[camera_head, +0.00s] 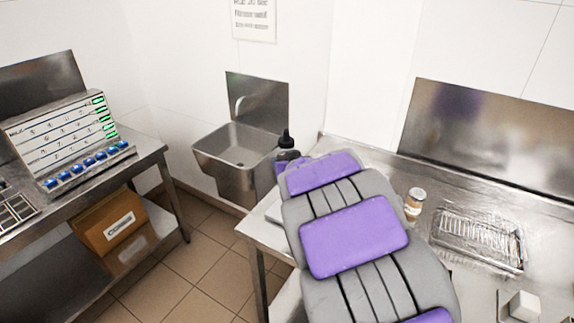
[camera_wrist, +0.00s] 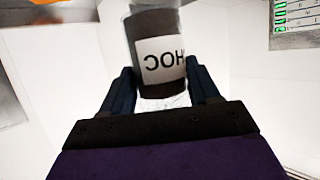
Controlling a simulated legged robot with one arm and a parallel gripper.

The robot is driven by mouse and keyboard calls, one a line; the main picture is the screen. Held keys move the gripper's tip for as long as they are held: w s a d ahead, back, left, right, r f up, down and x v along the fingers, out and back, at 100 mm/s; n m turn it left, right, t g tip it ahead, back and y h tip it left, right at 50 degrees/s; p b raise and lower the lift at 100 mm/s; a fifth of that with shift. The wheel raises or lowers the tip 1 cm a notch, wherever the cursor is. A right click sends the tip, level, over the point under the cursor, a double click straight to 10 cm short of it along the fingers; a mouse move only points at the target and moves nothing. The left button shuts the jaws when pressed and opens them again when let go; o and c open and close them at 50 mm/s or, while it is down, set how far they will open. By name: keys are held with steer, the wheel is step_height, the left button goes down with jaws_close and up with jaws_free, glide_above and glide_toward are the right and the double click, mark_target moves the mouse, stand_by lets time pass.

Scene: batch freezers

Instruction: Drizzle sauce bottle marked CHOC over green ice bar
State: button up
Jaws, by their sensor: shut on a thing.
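The sauce bottle (camera_head: 286,152) is dark with a black nozzle, which points up in the head view beyond the end of my arm. In the wrist view the bottle (camera_wrist: 152,22) has a white label whose letters read upside down as part of CHOC. My gripper (camera_wrist: 160,76) is shut on the bottle, one finger on each side. In the head view my arm mostly hides the gripper and the bottle's lower part. No green ice bar shows in either view; my arm hides part of the counter.
A steel counter (camera_head: 385,172) carries a small lidded jar (camera_head: 415,201), a wire rack (camera_head: 478,240) and a white block (camera_head: 524,306). A steel sink (camera_head: 238,160) hangs on the back wall. At left, a table holds a control panel (camera_head: 70,140), with a cardboard box (camera_head: 108,222) below.

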steer(key=s+d+b, duration=0.1)
steer(key=s+b, duration=0.1)
steer(key=s, duration=1.3)
steer(key=shift+d+b, duration=0.4)
